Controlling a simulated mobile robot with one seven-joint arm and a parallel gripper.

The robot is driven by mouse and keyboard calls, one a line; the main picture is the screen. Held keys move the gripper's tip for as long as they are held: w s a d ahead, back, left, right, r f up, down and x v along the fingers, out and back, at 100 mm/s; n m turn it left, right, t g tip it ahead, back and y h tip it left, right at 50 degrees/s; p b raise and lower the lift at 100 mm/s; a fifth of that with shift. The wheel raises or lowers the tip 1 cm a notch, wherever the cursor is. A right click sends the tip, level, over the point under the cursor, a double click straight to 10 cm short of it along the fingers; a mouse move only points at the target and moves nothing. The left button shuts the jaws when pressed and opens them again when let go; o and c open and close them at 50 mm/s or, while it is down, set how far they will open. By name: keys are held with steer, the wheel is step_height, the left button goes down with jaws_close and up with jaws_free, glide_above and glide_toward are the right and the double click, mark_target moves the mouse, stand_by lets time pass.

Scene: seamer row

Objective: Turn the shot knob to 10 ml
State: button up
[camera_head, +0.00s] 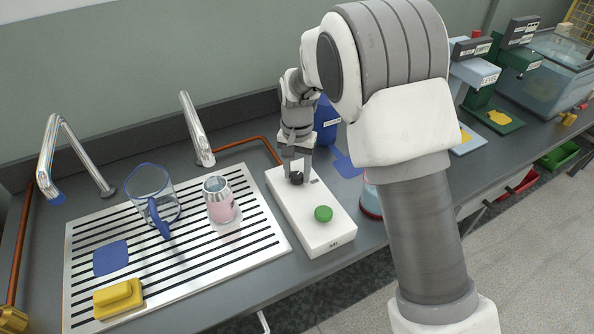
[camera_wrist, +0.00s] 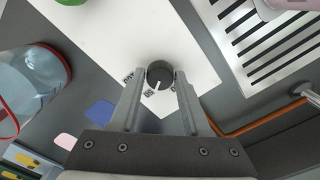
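The shot knob is a dark round dial (camera_wrist: 160,75) on a white box (camera_head: 317,220). In the wrist view its white pointer line points down and slightly left, close to a small printed number that I cannot read for certain. Another printed mark is partly hidden beside the left finger. In the head view the knob (camera_head: 296,178) sits below my gripper (camera_head: 297,165). In the wrist view my gripper (camera_wrist: 160,73) is open, one finger on each side of the knob, with narrow gaps; contact is not clear. A green button (camera_head: 323,214) is on the box's near end.
A clear, red-rimmed container (camera_wrist: 30,85) stands right of the box, partly behind my arm in the head view.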

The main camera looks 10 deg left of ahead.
jaws_close()
steer(key=shift+n, duration=0.4)
steer(key=n+p, duration=0.1)
steer(key=n, duration=0.4)
steer(key=shift+n, duration=0.3)
steer(key=n+p, duration=0.1)
steer(key=n, duration=0.4)
steer(key=shift+n, duration=0.4)
steer(key=o, duration=0.5)
jaws_free()
